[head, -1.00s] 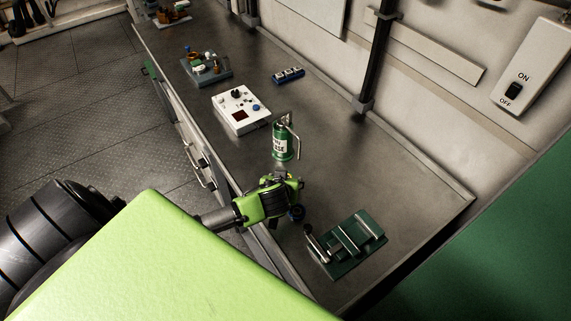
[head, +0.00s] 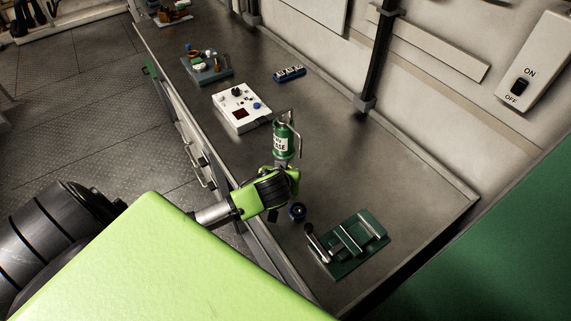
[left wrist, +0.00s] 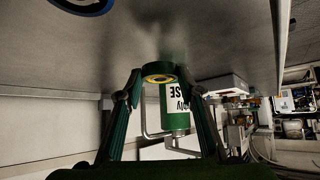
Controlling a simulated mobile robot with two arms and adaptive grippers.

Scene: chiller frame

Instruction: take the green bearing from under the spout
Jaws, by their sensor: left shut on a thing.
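The green bearing (left wrist: 158,72), a ring with a yellowish inner rim, is between the fingertips of my left gripper (left wrist: 160,76) in the left wrist view. The gripper is shut on it. In the head view my left gripper (head: 285,171) is at the near side of the green grease can (head: 284,140); the bearing cannot be made out there. The can is upright with a white label and a thin metal tube (head: 299,138) on its right side. It also shows behind the bearing in the left wrist view (left wrist: 177,120). My right gripper is not in view.
A blue-rimmed bearing (head: 297,211) lies on the bench near my gripper. A green fixture plate (head: 361,256) with metal bars is at the lower right. A white control box (head: 240,108) and a blue block (head: 289,74) stand farther back. The bench right of the can is clear.

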